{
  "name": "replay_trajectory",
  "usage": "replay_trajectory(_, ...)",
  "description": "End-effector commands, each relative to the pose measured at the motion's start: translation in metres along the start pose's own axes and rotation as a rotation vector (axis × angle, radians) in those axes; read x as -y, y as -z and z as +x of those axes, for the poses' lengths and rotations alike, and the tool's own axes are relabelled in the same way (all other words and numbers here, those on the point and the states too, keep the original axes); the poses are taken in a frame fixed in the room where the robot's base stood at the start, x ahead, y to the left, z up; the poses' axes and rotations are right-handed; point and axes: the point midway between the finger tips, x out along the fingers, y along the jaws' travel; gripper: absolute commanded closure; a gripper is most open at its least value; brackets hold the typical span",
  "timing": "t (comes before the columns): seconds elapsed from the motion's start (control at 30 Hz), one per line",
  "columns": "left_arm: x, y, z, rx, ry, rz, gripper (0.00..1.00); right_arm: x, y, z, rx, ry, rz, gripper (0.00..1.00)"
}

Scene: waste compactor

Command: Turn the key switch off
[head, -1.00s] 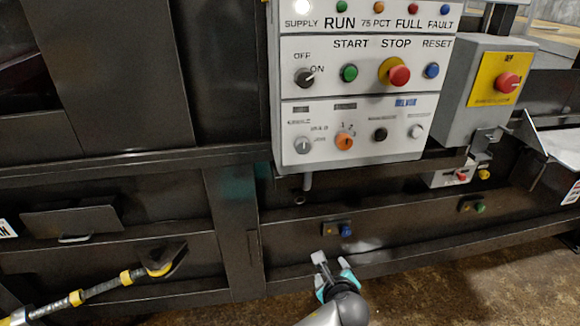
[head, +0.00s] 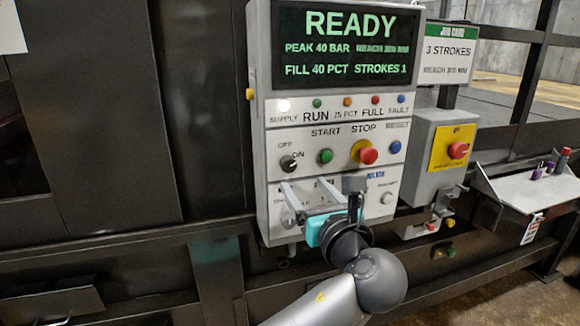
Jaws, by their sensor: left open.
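The OFF/ON switch (head: 288,163), a black round knob, is on the left of the grey control panel (head: 259,120). OFF is printed above it and ON at its upper right; its pale mark seems to point towards ON. My left gripper (head: 322,187) is open and empty in front of the panel's lower row, below and to the right of the switch. Its grey fingers are spread wide, and I cannot tell whether they touch the panel. The gripper hides much of the lower row. My right gripper is not in view.
A green START button (head: 325,156) and red STOP button (head: 368,155) sit right of the switch. The screen (head: 346,45) reads READY, STROKES 1. A red emergency button (head: 458,150) is on a box at right. A shelf (head: 520,188) juts out further right.

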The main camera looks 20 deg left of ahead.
Motion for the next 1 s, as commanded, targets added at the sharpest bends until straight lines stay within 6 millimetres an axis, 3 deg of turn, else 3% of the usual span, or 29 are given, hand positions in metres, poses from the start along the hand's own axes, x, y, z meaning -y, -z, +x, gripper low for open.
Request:
replay_trajectory(0.2,-0.001,-0.001,0.049,0.001,-0.003,0.001,0.28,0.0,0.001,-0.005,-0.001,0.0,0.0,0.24)
replay_trajectory(0.4,0.0,-0.001,0.082,0.0,-0.002,0.001,0.28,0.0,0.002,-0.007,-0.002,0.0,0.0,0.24)
replay_trajectory(0.6,0.0,0.0,0.096,0.0,0.001,0.0,0.28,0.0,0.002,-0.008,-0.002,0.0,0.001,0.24)
replay_trajectory(0.9,0.0,0.0,0.098,-0.001,0.001,-0.001,0.28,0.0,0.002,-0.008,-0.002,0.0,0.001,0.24)
replay_trajectory(1.0,0.0,0.0,0.097,-0.001,0.001,-0.001,0.38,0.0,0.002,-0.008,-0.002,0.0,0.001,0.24)
